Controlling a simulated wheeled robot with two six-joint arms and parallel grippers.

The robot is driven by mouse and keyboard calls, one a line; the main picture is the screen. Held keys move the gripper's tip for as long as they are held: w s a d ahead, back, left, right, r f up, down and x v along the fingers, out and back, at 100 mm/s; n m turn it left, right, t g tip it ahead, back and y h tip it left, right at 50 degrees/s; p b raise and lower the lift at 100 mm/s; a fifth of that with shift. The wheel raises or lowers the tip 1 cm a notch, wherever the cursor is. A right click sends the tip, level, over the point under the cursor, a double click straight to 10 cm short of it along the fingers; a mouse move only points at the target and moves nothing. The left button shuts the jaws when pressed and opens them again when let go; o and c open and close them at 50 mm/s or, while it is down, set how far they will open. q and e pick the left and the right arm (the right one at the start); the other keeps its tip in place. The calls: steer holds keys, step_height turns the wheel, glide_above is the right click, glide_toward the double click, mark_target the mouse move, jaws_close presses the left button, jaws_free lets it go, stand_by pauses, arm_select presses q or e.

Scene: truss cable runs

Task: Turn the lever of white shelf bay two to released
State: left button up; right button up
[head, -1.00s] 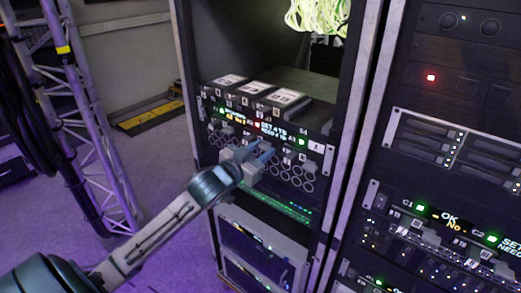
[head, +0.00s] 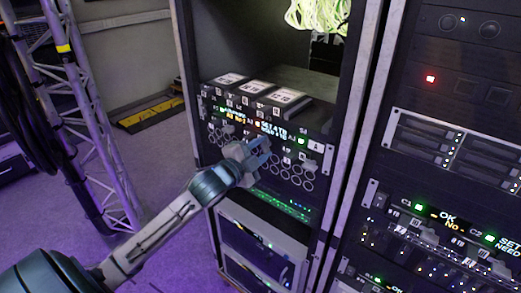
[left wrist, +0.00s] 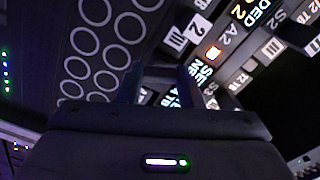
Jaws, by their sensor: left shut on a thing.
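The shelf panel (head: 325,160) in the left rack carries a row of small levers, number labels, lit displays and rings. My left gripper (head: 262,150) is at the middle of this panel, shut on a lever. The gripper hides most of that lever in the head view. An amber light (left wrist: 213,53) glows near the label A2. The exact lever angle is hard to tell. My right gripper is out of view.
Three dark boxes with white labels (head: 291,96) sit above the panel. Pale green cables (head: 318,15) hang at the top. The right rack (head: 430,140) stands close on the right. A truss (head: 85,110) stands at the left, with open floor between.

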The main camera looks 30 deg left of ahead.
arm_select(q)
steer(key=m, duration=0.4)
steer(key=shift+m, duration=0.4)
stand_by(0.4)
steer(key=o, duration=1)
steer(key=shift+s, duration=0.1)
steer(key=shift+s+a+b, duration=0.2)
steer(key=shift+s, duration=2.45)
steer(key=shift+s+a+b, duration=0.15)
steer(key=shift+s+b, duration=0.05)
steer(key=shift+s, duration=2.45)
